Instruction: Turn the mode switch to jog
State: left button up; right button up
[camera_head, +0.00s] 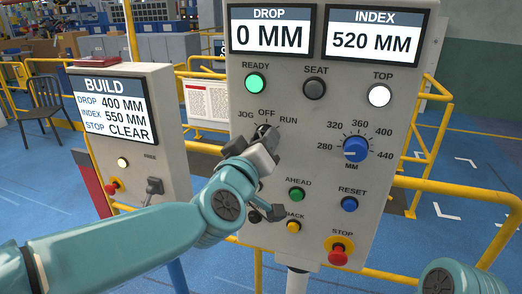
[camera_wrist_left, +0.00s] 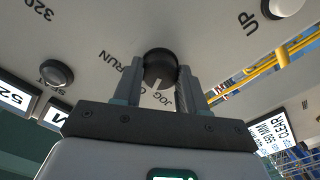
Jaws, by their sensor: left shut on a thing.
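The mode switch is a round black knob (camera_head: 266,130) on the grey panel, under the labels JOG, OFF and RUN. In the left wrist view the knob (camera_wrist_left: 160,64) sits between the two fingers of my left gripper (camera_wrist_left: 158,84), which is shut on it. Its pale pointer line is turned toward the JOG side; the finger hides most of OFF, so the exact setting is hard to tell. In the head view my left gripper (camera_head: 264,146) covers the knob's lower part. My right gripper is out of view.
The panel (camera_head: 237,150) carries a lit green READY lamp (camera_head: 255,83), a blue MM dial (camera_head: 355,149) and a red STOP button (camera_head: 338,252). Displays read DROP 0 MM and INDEX 520 MM. A BUILD box (camera_head: 158,83) stands at left; yellow rails (camera_head: 440,187) run behind.

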pick_arm(q)
jog(key=n+b, duration=0.2)
jog(key=n, duration=0.3)
jog(key=shift+n, duration=0.4)
dwell(0.3)
jog(key=o, duration=1.1)
jog(key=shift+c, duration=0.2)
jog(key=v, duration=1.6)
jog(key=shift+s+b, duration=0.2)
jog(key=shift+b, duration=0.25)
